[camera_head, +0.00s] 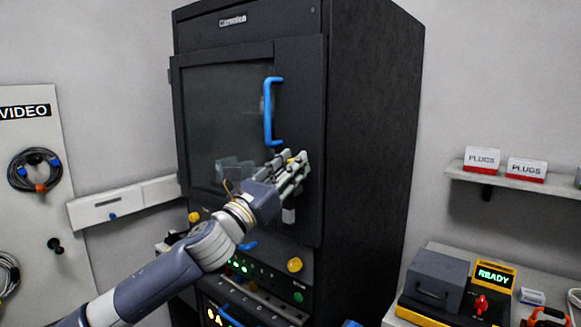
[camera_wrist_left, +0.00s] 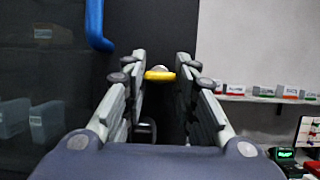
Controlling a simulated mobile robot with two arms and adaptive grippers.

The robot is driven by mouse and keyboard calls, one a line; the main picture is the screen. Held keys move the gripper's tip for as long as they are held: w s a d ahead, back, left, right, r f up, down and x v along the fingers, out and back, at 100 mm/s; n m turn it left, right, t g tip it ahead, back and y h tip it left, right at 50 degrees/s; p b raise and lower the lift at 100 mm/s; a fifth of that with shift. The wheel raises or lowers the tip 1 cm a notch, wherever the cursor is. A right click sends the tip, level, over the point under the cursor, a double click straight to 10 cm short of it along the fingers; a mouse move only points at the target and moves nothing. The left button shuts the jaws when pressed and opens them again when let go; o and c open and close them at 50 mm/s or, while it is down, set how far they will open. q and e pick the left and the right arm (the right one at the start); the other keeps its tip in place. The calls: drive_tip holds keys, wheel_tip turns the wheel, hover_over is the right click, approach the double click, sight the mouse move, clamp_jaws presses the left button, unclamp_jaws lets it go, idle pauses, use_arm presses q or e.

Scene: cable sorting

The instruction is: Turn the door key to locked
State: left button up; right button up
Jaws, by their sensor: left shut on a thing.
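The tall black cabinet (camera_head: 372,130) has a glass door (camera_head: 222,115) that stands shut, with a blue handle (camera_head: 268,110). My left gripper (camera_head: 296,167) is at the door's right-hand strip, just below the handle. In the left wrist view, the yellow door key (camera_wrist_left: 160,75) sits between the fingertips of my left gripper (camera_wrist_left: 161,68), and the fingers are shut on it. The fingers cover most of the key in the head view, and its exact angle is hard to tell. My right gripper is not in view.
Below the door is a panel with a yellow knob (camera_head: 294,265) and green lights. At right, a bench holds a grey and yellow device with a READY screen (camera_head: 495,275), below a shelf (camera_head: 515,184) with plug boxes. A cable board (camera_head: 35,215) hangs at left.

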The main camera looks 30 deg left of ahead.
use_arm(q)
drive_tip(key=shift+o, duration=0.2)
drive_tip(key=shift+n, duration=0.3)
drive_tip(key=shift+d+r+n+g+y+p, duration=0.15)
drive_tip(key=shift+n+g+y+p, duration=0.9)
drive_tip(key=shift+n+p, duration=2.05)
drive_tip(key=shift+d+r+n+g+y+p, duration=0.15)
drive_tip(key=shift+n+g+y+p, duration=1.05)
drive_tip(key=shift+n, duration=2.95)
drive_tip(key=shift+r+n+g+y+p, duration=0.15)
drive_tip(key=shift+n+g+y+p, duration=0.3)
drive_tip(key=shift+n+y+p, duration=2)
drive_tip(key=n+h+p, duration=0.1)
drive_tip(key=n+h, duration=0.1)
drive_tip(key=shift+f+n+p, duration=0.1)
drive_tip(key=shift+n+p, duration=0.2)
drive_tip(key=shift+p, duration=0.1)
drive_tip(key=o, duration=1)
drive_tip(key=shift+o, duration=0.2)
drive_tip(key=shift+s, duration=0.15)
